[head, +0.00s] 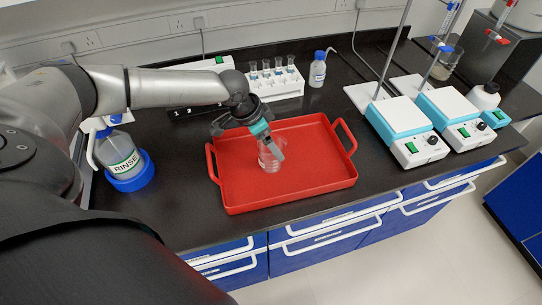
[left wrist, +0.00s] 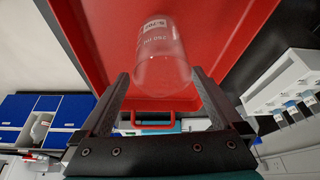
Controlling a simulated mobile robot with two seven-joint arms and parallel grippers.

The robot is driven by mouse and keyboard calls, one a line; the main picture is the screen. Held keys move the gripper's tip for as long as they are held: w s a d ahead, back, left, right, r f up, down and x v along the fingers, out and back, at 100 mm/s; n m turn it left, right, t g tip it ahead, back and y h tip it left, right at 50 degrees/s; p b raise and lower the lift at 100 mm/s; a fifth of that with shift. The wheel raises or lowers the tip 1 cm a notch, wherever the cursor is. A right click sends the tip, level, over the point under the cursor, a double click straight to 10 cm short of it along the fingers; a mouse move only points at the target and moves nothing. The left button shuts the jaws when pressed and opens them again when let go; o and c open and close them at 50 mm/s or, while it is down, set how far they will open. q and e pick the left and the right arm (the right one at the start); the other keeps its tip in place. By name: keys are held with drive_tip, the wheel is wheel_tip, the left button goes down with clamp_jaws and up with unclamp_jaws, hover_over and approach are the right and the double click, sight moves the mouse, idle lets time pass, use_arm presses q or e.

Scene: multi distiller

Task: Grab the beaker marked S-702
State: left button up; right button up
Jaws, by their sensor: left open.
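The clear glass beaker (head: 267,162) stands on the red tray (head: 315,184), partly hidden behind my left gripper in the head view. In the left wrist view the beaker (left wrist: 162,55) shows inverted lettering that reads like S-702, with a volume marking below it. My left gripper (head: 275,148) is over the tray at the beaker. In the left wrist view its two open fingers (left wrist: 159,75) point toward the beaker, one on each side of its near end. I cannot tell whether they touch the glass. My right gripper is not in view.
A RINSE bottle (head: 118,155) in a blue holder stands left of the tray. Behind the tray are a white tube rack (head: 275,84) and a blue-capped bottle (head: 318,70). Two hotplate stirrers (head: 404,127) stand at the right. The black bench is clear between tray and stirrers.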

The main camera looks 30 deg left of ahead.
use_arm(q)
drive_tip(key=shift+a+b+x, duration=0.15)
drive_tip(key=shift+b+x, duration=0.1)
drive_tip(key=shift+x, duration=1.05)
drive_tip(key=shift+a+b+x, duration=0.15)
drive_tip(key=shift+b+x, duration=0.05)
drive_tip(key=shift+x, duration=1.15)
drive_tip(key=c, duration=1.2)
